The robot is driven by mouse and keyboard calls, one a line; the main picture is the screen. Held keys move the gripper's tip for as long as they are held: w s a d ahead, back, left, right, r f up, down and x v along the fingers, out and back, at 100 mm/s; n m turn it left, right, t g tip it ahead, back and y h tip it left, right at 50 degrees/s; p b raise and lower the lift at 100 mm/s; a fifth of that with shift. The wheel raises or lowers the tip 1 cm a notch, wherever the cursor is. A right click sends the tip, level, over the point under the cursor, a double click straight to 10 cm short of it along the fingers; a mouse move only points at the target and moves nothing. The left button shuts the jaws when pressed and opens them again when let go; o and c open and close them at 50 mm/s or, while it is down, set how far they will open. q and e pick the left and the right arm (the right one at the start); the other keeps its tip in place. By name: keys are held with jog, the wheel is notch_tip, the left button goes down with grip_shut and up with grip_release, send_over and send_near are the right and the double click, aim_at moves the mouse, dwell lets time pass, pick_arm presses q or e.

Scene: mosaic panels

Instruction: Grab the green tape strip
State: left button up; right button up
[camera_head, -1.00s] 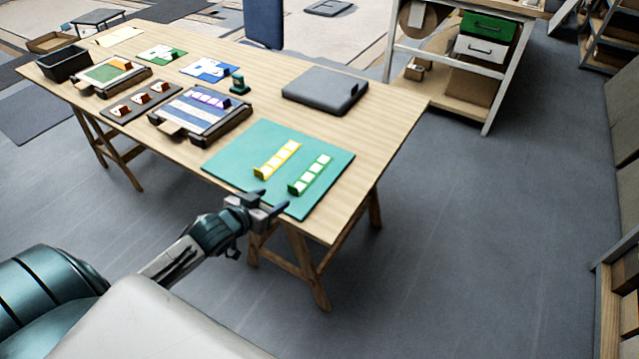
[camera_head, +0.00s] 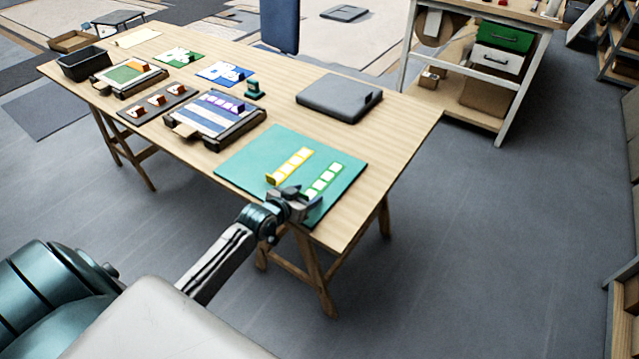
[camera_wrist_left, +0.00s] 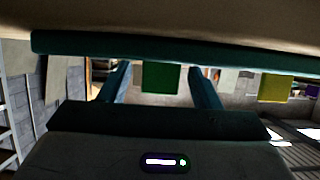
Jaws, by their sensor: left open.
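The green tape strip (camera_head: 325,178) with white squares lies on the teal mat (camera_head: 258,150) at the near right end of the table. A yellow strip (camera_head: 294,162) lies to its left on the same mat. My left gripper (camera_head: 301,194) is open at the near end of the green strip and hides that end. In the left wrist view, the green end tab (camera_wrist_left: 160,78) shows between the two open fingers, and the yellow tab (camera_wrist_left: 274,87) shows to the right. I cannot tell whether the fingers touch the green strip. My right gripper is not in view.
A grey flat case (camera_head: 338,96) sits behind the mat. A striped panel in a dark frame (camera_head: 237,132), a small green stamp-like object (camera_head: 254,90) and several other panels stand to the left. The table's near edge is below my gripper.

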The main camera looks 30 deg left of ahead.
pick_arm(q)
jog(key=c, duration=1)
jog(key=shift+r, duration=0.1)
jog(key=shift+c, duration=0.2)
